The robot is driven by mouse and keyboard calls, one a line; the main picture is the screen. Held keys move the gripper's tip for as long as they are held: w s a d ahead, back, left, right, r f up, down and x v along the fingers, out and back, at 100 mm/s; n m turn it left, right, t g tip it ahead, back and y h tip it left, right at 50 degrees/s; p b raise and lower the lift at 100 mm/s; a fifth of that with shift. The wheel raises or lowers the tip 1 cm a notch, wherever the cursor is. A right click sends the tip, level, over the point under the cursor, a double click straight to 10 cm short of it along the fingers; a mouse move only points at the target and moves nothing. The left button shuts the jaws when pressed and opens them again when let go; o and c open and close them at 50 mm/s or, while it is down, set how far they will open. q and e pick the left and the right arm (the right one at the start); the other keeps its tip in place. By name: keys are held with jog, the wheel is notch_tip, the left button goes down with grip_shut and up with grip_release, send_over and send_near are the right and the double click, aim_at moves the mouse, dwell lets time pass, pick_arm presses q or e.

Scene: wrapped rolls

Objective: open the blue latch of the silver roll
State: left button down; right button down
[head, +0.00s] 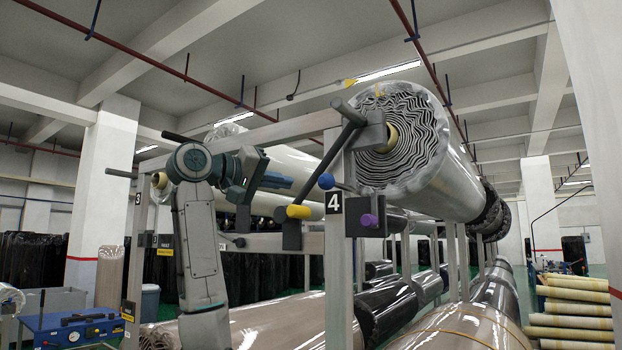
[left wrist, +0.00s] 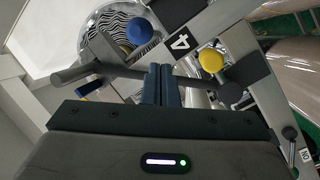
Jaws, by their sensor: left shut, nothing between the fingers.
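The silver roll (head: 440,165) lies on the rack, its wavy layered end around a tan core facing me. The blue knob also shows in the left wrist view (left wrist: 139,32), above and left of my fingertips. My left gripper (head: 287,183) is shut and empty, its fingers pointing right toward the blue knob, with a gap between them in the picture. Its closed fingers show in the left wrist view (left wrist: 163,84). My right gripper is in neither view.
A yellow knob (head: 298,211) sits below my left fingers, and a purple knob (head: 369,220) hangs right of the post marked 4 (head: 337,270). Paler rolls lie behind my arm. Lower rolls fill the space beneath. A blue cart (head: 70,330) stands at lower left.

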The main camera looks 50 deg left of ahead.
pick_arm(q)
jog(key=w+a+n+y+p, duration=0.2)
jog(key=w+n+p, duration=0.5)
jog(key=w+n, duration=0.3)
jog(key=shift+n, duration=0.6)
jog(key=d, duration=0.1)
jog(key=s+d, duration=0.1)
jog(key=s+d+p, duration=0.1)
jog(key=shift+s+d+r, duration=0.2)
jog(key=shift+s+d, duration=0.05)
jog(key=shift+d, duration=0.05)
jog(key=shift+w+a+f, duration=0.1)
jog(key=shift+w, duration=0.05)
